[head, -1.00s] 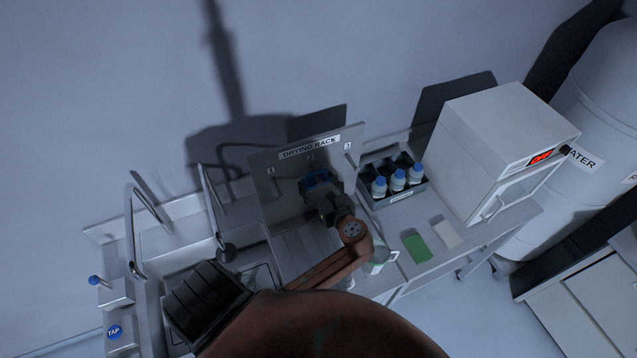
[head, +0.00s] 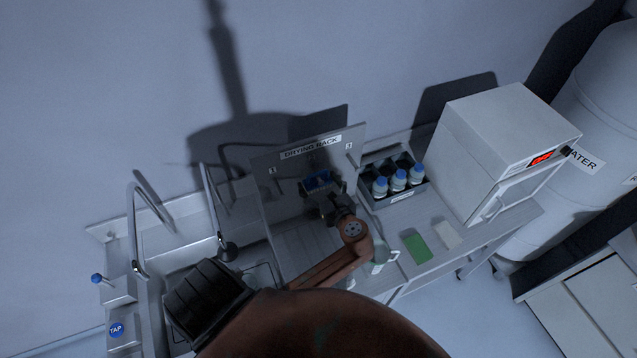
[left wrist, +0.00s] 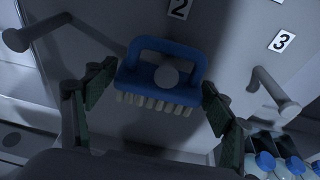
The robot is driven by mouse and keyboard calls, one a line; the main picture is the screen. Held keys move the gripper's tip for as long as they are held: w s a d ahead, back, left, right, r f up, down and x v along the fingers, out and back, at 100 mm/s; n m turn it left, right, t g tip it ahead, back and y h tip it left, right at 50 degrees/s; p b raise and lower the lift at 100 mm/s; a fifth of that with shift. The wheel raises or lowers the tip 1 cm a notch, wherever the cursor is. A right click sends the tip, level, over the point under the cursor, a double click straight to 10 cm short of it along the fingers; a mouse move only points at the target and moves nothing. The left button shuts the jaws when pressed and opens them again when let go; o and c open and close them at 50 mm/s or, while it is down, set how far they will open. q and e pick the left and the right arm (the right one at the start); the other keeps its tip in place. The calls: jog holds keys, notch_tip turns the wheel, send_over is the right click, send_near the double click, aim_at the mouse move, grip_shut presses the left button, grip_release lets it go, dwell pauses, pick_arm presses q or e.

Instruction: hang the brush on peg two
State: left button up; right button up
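The blue brush (left wrist: 160,78) with pale bristles is at the rack panel, below the label 2, handle loop up and bristles down. The round end of peg two (left wrist: 166,76) shows in front of it, at the handle opening; the loop appears to hang on this peg. My left gripper (left wrist: 160,90) is open, one finger on each side of the brush, with small gaps. In the head view the brush (head: 318,180) shows blue just beyond the left gripper (head: 322,190). My right gripper is not in view.
Peg one (left wrist: 20,38) and peg three (left wrist: 275,92) stick out bare on either side. A dark crate (head: 407,194) of blue-capped bottles stands right of the drying rack (head: 285,195). A green sponge (head: 416,248) lies on the counter, with a sink and taps at left.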

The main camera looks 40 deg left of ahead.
pick_arm(q)
jog(key=shift+o, duration=1.2)
jog(key=v, duration=1.2)
jog(key=shift+f, duration=0.1)
